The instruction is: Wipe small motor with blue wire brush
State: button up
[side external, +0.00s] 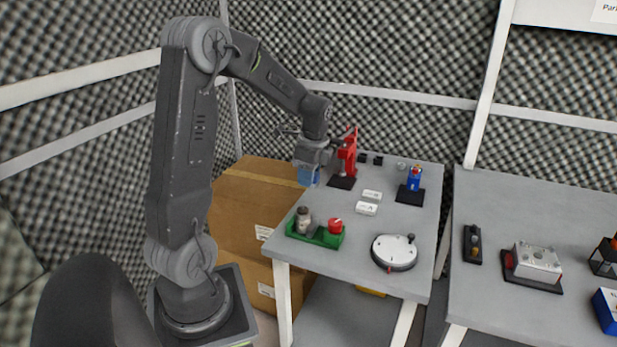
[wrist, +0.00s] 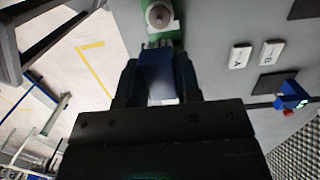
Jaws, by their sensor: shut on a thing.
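My gripper (side external: 309,168) is at the back left of the near table, above its left edge. It is shut on the blue wire brush (side external: 308,178), which hangs below the fingers, clear of the table. In the wrist view my gripper (wrist: 160,95) has a finger on either side of the blue brush (wrist: 157,72). What looks like the small motor (side external: 304,214), a grey-brown upright cylinder, stands in a green tray (side external: 316,239) at the front left. In the wrist view the motor's round top (wrist: 159,16) shows beyond the brush; the two look apart.
A red button (side external: 335,225) is in the same tray. A red upright tool (side external: 347,155) stands close right of my gripper. White blocks (side external: 367,209) lie mid-table. A round white dial (side external: 394,251) and a blue device (side external: 414,179) are further right. A cardboard box (side external: 240,205) stands left.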

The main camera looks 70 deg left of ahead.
aim_at(308, 210)
jog(key=shift+f, duration=4)
jog(key=shift+s+a+f, duration=0.25)
jog(key=shift+s+a, duration=1)
jog(key=shift+c, duration=0.4)
jog(key=shift+w+d, duration=1.3)
jog(key=shift+d, duration=0.05)
jog(key=shift+s+a, duration=1.35)
jog(key=shift+w+d, duration=1.3)
jog(key=shift+w, duration=0.05)
jog(key=shift+r, duration=4.1)
